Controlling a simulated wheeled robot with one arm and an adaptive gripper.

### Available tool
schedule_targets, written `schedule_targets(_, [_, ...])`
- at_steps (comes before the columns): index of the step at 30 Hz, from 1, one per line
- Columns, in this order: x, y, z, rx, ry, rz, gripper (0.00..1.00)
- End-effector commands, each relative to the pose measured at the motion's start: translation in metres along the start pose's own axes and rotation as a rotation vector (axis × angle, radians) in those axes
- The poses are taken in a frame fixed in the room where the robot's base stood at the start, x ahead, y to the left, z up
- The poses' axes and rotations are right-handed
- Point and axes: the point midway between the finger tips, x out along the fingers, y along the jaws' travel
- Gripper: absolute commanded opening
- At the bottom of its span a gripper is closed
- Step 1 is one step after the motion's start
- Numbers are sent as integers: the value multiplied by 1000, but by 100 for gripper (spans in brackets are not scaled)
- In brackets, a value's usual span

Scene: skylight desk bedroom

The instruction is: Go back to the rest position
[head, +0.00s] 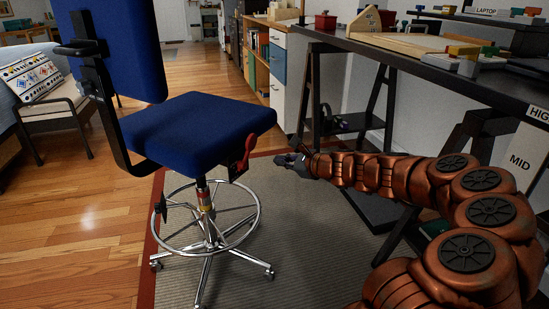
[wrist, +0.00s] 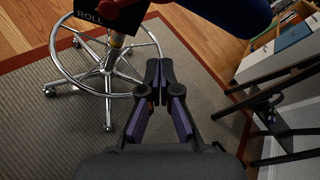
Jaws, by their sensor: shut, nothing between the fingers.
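My gripper (head: 291,163) is at the end of my copper-coloured arm in the head view, just right of the blue chair's seat and below the desk top. In the wrist view my gripper (wrist: 159,72) has its fingers together, with nothing between them. The blue swivel chair (head: 195,130) stands on the left, with a chrome foot ring and a red lever (head: 243,155) under its seat. In the wrist view a dark tag reading "ROLL" (wrist: 90,20) hangs by a red part. The gripper looks apart from the chair.
A black desk (head: 440,70) with trestle legs and small items on top stands at the right, above my arm. A grey rug (head: 290,270) with a red border lies below. The wooden floor (head: 90,235) at left is clear.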

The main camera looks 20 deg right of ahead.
Motion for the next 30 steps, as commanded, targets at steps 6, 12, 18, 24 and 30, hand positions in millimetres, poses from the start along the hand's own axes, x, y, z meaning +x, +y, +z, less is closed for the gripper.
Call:
schedule_targets(6, [-15,0,1,0,-1,1,0])
schedule_targets(12, [-18,1,0,0,-1,2,0])
schedule_targets(18, [-20,6,30,-58,-21,38,0])
schedule_targets(24, [-34,40,133,-322,-92,199,0])
schedule_targets(30, [-64,96,223,-631,-169,403,0])
